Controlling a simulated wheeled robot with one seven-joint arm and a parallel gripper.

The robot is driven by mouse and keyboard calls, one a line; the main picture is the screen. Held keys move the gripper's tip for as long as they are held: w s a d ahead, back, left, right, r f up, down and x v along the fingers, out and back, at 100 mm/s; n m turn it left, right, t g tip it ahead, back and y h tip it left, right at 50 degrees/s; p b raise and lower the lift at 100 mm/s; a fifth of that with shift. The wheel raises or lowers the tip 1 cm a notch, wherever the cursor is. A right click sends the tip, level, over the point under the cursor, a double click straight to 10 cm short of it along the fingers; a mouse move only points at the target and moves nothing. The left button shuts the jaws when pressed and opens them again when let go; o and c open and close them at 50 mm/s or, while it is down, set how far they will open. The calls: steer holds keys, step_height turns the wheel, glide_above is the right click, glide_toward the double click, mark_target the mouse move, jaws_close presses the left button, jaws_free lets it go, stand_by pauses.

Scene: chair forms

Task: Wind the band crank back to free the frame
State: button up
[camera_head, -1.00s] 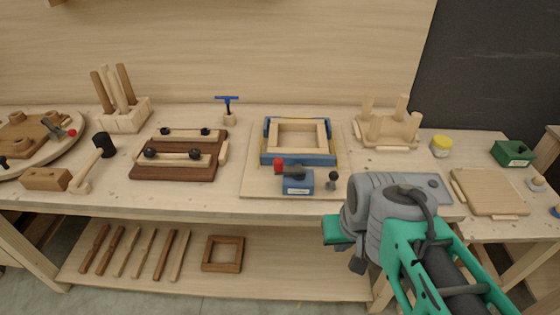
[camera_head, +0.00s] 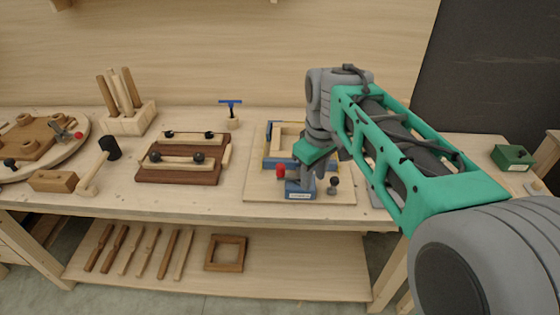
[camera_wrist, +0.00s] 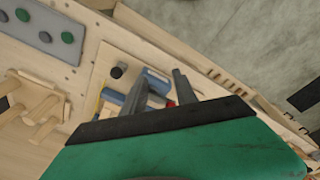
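The band crank has a blue housing (camera_head: 299,194) on the front of a wooden board, and its red knob (camera_head: 281,171) stands at the left. The light wooden frame (camera_head: 275,131) sits within blue bars (camera_head: 267,150) behind it; my arm hides their right part. My gripper (camera_head: 302,179) points down over the crank housing. In the wrist view its two fingers (camera_wrist: 161,75) are apart, with the blue housing (camera_wrist: 155,82) seen between and beyond them. A bit of the red knob (camera_wrist: 171,104) shows there beside a finger. Contact cannot be told.
A black knob (camera_head: 333,183) stands on the board right of the crank. A brown clamp board (camera_head: 180,174) lies to the left, with free bench between. In the wrist view a grey plate with round buttons (camera_wrist: 45,37) and a pegged wooden stand (camera_wrist: 35,105) lie nearby.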

mark_target(279, 165)
steer(key=shift+o, duration=1)
steer(key=w+a+n, duration=0.2)
steer(key=w, duration=0.1)
steer(key=w+a+r+n+g+p, duration=0.1)
steer(key=w+a+n, duration=0.1)
steer(key=w+a, duration=0.1)
steer(key=w+a+n+p, duration=0.1)
steer(key=w+a+n, duration=0.1)
steer(key=w, duration=0.2)
steer(key=shift+a+r+n, duration=0.3)
steer(key=shift+a+n, duration=0.1)
steer(key=shift+f, duration=0.2)
step_height(279, 165, down, 7)
steer(key=shift+f+p, duration=0.2)
steer(key=shift+p, duration=0.1)
steer(key=shift+c, duration=0.3)
jaws_close()
